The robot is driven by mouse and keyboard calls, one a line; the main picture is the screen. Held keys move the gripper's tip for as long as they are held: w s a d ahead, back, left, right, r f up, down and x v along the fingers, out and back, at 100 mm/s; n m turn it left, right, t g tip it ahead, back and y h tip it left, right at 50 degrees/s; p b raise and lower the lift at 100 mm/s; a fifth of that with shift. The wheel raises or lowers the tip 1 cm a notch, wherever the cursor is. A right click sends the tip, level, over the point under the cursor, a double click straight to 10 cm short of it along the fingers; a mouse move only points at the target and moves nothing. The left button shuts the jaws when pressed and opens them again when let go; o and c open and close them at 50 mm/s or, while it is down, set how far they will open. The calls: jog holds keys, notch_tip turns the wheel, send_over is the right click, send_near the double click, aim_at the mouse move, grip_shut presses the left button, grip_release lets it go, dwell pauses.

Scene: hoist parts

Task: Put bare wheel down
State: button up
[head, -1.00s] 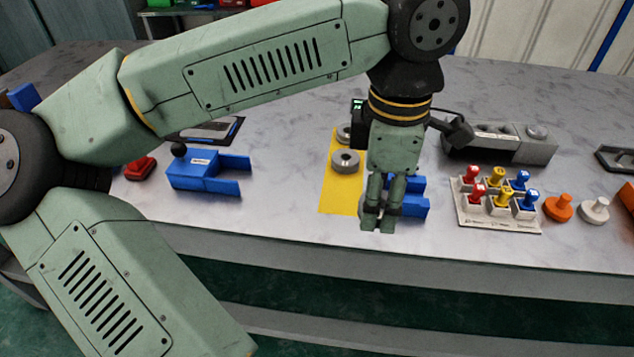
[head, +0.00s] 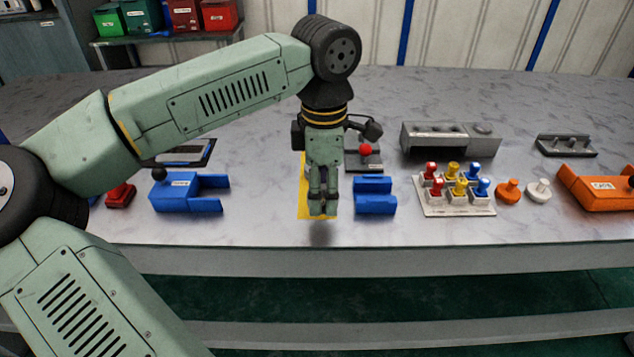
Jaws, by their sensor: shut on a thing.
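My gripper (head: 322,208) points straight down over the yellow mat (head: 303,206), near the mat's front end. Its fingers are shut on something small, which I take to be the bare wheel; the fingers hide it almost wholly. I cannot tell whether it touches the mat. My gripper and wrist also hide most of the mat and any wheels on it. A blue fork-shaped block (head: 375,196) stands just right of my gripper, apart from it.
Left is a blue holder (head: 187,192) with a black knob. Right are a tray (head: 457,207) of coloured pegs, an orange knobbed disc (head: 508,191), a white one (head: 539,191) and an orange holder (head: 600,190). A grey block (head: 450,139) stands behind. The table's front strip is clear.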

jog(key=w, duration=0.3)
jog(key=shift+w+a+p, duration=0.15)
jog(key=shift+a+p, duration=0.15)
jog(key=shift+a, duration=0.1)
jog(key=shift+w+f+p, duration=0.2)
jog(key=shift+f+p, duration=0.3)
jog(key=shift+f, duration=1.4)
jog(key=shift+f, duration=0.15)
jog(key=o, duration=1.4)
jog(key=shift+o, duration=0.2)
notch_tip(320, 180, up, 12)
jog(key=b, duration=0.1)
jog(key=shift+r, duration=0.2)
